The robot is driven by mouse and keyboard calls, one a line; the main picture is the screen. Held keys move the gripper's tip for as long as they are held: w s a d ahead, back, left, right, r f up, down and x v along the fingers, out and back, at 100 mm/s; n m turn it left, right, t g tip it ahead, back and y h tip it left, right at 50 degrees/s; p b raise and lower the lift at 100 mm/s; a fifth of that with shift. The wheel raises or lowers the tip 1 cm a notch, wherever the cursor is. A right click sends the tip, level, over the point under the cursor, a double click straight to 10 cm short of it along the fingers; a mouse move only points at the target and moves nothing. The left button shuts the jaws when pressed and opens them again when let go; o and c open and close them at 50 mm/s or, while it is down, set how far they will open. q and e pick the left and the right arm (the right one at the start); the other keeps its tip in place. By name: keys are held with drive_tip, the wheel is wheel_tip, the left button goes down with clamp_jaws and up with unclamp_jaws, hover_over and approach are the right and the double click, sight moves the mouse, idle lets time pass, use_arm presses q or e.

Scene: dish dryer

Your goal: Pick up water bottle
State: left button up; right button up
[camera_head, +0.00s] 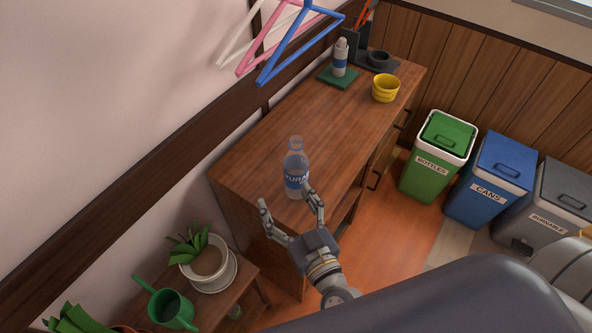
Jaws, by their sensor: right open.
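A clear water bottle (296,168) with a blue label stands upright near the front left end of the wooden cabinet top (330,125). My right gripper (288,200) is open, with its fingers spread toward the bottle. Its right fingertip is close beside the lower part of the bottle, and I cannot tell whether they touch. Nothing is held between the fingers. My left gripper is not in this view.
A yellow cup (385,88) and a white bottle (340,58) on a green mat (337,79) stand farther back. Hangers (285,45) hang above. A low table holds a potted plant (205,258) and a green watering can (172,308). Bins, including a green one (430,172), line the right.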

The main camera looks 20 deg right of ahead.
sight(299, 175)
drive_tip(key=w+d+m+h, duration=0.1)
drive_tip(key=w+d+h, duration=0.1)
drive_tip(key=w+d, duration=0.1)
drive_tip(key=w+d+f+m+h+p, duration=0.1)
drive_tip(key=h, duration=0.1)
drive_tip(key=shift+w+d+m+t, duration=0.3)
drive_tip(key=shift+w+d, duration=0.1)
drive_tip(key=shift+w+r, duration=0.1)
drive_tip(key=shift+w, duration=0.45)
drive_tip(key=w, duration=0.2)
drive_tip(key=w+p, duration=0.1)
drive_tip(key=w, duration=0.1)
drive_tip(key=shift+w+d+f, duration=0.1)
drive_tip(key=shift+d+f, duration=0.1)
drive_tip(key=c, duration=1.3)
